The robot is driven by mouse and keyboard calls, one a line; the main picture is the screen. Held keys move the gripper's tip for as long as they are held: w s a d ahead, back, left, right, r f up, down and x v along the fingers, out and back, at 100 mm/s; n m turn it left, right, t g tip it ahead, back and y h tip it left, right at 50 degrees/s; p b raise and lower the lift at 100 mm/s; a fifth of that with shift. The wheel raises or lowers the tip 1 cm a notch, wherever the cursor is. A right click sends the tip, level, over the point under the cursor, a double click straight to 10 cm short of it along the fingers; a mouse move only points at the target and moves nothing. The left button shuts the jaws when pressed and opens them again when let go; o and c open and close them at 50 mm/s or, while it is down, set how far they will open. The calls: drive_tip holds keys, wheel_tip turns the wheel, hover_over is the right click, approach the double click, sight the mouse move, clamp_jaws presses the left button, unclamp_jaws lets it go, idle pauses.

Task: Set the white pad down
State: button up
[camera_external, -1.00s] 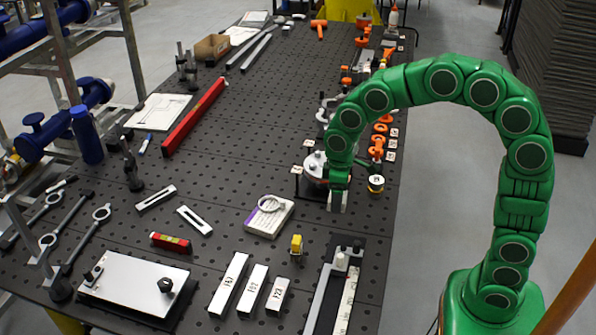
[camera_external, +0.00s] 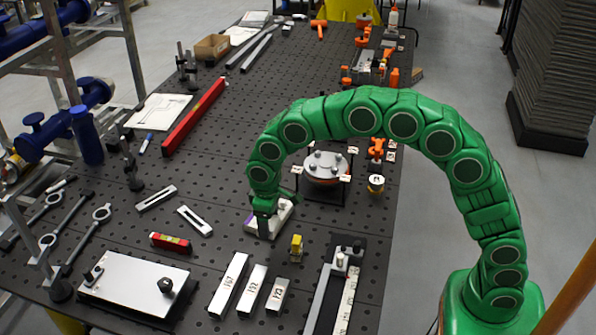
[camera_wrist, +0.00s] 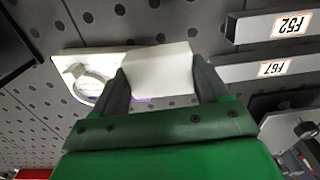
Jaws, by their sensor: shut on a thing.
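My gripper (camera_external: 263,226) is shut on the white pad (camera_wrist: 160,68), a small plain block seen between the two fingers in the wrist view. In the outside view the fingers hide most of the pad. My gripper is low over a flat white box (camera_external: 281,214) with a purple edge. In the wrist view this box (camera_wrist: 66,56) lies behind the pad, with a pale ring (camera_wrist: 88,84) on it. I cannot tell whether the pad touches the box.
A yellow block (camera_external: 296,245) stands to the right, near the slotted fixture (camera_external: 335,285). Several numbered white bars (camera_external: 253,288) lie in front. A round flange on a stand (camera_external: 325,166) is behind right. Two slotted plates (camera_external: 194,221) lie to the left.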

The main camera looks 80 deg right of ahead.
drive_tip(key=shift+w+a+f, duration=0.35)
drive_tip(key=shift+w+a, duration=0.15)
drive_tip(key=shift+w, duration=0.05)
drive_tip(key=shift+w+a+f, duration=0.3)
drive_tip(key=shift+w+a, duration=0.2)
drive_tip(key=shift+s+d+r, duration=0.25)
drive_tip(key=shift+s+d, duration=0.1)
drive_tip(key=s+d+r, duration=0.3)
drive_tip(key=s+d, duration=0.1)
drive_tip(key=s, duration=0.5)
drive_tip(key=s+d+r+n, duration=0.15)
drive_tip(key=s+d, duration=0.25)
drive_tip(key=s, duration=0.5)
drive_tip(key=s+d+r+m, duration=0.1)
drive_tip(key=s+d+r, duration=0.25)
drive_tip(key=s, duration=0.45)
drive_tip(key=shift+n, duration=0.55)
drive_tip(key=s, duration=0.8)
drive_tip(key=s+f, duration=0.1)
drive_tip(key=s, duration=0.4)
drive_tip(key=shift+d+f, duration=0.1)
drive_tip(key=shift+d, duration=0.25)
